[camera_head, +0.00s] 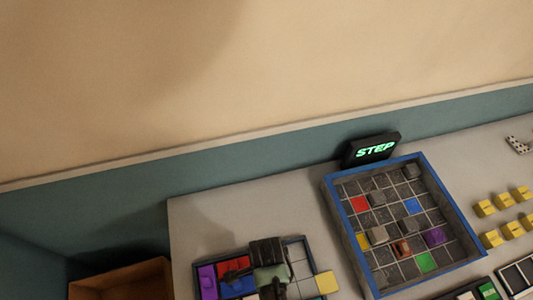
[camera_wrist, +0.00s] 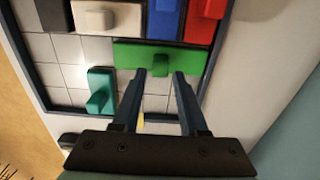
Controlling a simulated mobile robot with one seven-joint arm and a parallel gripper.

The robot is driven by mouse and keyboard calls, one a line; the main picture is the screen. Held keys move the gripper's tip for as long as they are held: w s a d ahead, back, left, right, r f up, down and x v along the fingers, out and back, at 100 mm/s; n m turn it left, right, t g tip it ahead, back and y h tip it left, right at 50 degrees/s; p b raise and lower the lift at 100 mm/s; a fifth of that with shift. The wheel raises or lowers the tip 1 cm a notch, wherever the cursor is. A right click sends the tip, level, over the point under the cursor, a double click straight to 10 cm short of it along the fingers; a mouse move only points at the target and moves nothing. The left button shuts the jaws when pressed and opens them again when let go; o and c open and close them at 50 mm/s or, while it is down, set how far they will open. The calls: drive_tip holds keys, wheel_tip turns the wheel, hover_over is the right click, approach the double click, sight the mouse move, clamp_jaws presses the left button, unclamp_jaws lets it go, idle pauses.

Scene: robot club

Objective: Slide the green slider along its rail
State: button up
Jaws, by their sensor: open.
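The green slider (camera_wrist: 190,58) is a long flat block with a raised knob, lying in a dark-framed puzzle tray (camera_wrist: 34,68) in the wrist view. My gripper (camera_wrist: 160,74) is open, its two fingertips on either side of the knob's near end. I cannot tell whether they touch the knob or the block. In the head view my gripper and wrist cover the middle of the tray (camera_head: 285,241), and I cannot make out the green slider there.
A teal block (camera_wrist: 101,92) stands left of my fingers. Beige (camera_wrist: 107,17), blue (camera_wrist: 164,20) and red (camera_wrist: 204,20) blocks lie beyond the slider. White tiled cells are free beside it. A blue-framed grid tray (camera_head: 329,190) and a STEP sign (camera_head: 371,149) stand to the right.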

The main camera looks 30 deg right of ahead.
drive_tip(key=shift+f+b, duration=1.4)
drive_tip(key=shift+f, duration=0.65)
drive_tip(key=shift+r, duration=0.1)
clamp_jaws()
